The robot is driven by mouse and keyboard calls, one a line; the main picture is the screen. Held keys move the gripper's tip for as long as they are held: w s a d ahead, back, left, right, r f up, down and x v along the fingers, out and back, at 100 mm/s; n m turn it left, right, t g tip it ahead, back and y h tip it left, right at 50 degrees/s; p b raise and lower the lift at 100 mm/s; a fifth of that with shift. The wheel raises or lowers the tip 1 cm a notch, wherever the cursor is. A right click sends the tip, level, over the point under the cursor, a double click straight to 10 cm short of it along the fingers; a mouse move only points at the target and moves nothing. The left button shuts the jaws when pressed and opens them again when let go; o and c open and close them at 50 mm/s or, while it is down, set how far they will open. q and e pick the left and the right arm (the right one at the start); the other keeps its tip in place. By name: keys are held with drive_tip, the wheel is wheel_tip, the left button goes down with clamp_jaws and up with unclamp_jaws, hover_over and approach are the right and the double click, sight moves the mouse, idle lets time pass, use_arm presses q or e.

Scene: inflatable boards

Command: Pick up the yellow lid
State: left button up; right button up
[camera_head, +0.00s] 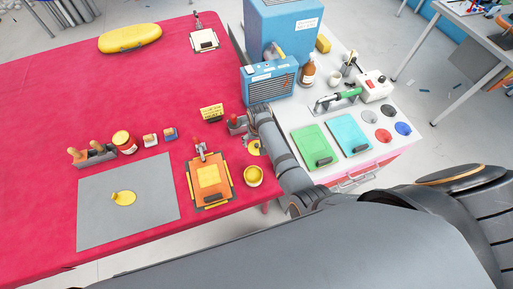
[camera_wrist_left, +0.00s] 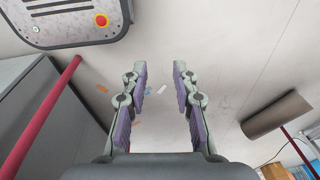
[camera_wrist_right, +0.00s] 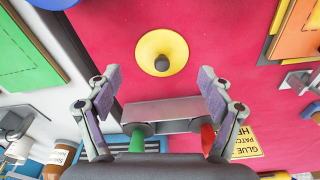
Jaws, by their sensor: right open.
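The yellow lid (camera_wrist_right: 176,44), round with a dark knob, lies on the red table (camera_wrist_right: 225,50) in the right wrist view. It sits ahead of my right gripper (camera_wrist_right: 158,80), whose fingers are spread wide, empty and apart from it.
A small metal holder with green and red handles (camera_wrist_right: 165,114) lies between my right fingers. A white cabinet (camera_head: 386,151) with green and turquoise pads stands to the right.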

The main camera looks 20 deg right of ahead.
sight(257, 146)
drive_tip(key=f+b, duration=0.1)
drive_tip(key=f, duration=0.1)
drive_tip(key=f+b, duration=0.1)
drive_tip(key=shift+w+a+f+b, duration=0.15)
drive_tip(key=shift+w+f+b, duration=0.05)
drive_tip(key=shift+f+b, duration=0.2)
drive_tip(key=shift+w+f, duration=0.1)
drive_tip(key=shift+w, duration=0.2)
drive_tip(key=shift+c, duration=0.5)
drive_tip(key=shift+s, duration=0.15)
drive_tip(key=shift+c, duration=1.2)
drive_tip(key=c, duration=0.9)
use_arm(q)
drive_tip(key=shift+d+f, duration=0.15)
drive_tip(key=shift+f, duration=0.95)
drive_tip(key=shift+d+f, duration=0.15)
drive_tip(key=shift+f, duration=0.9)
use_arm(e)
drive_tip(key=shift+s, duration=0.1)
clamp_jaws()
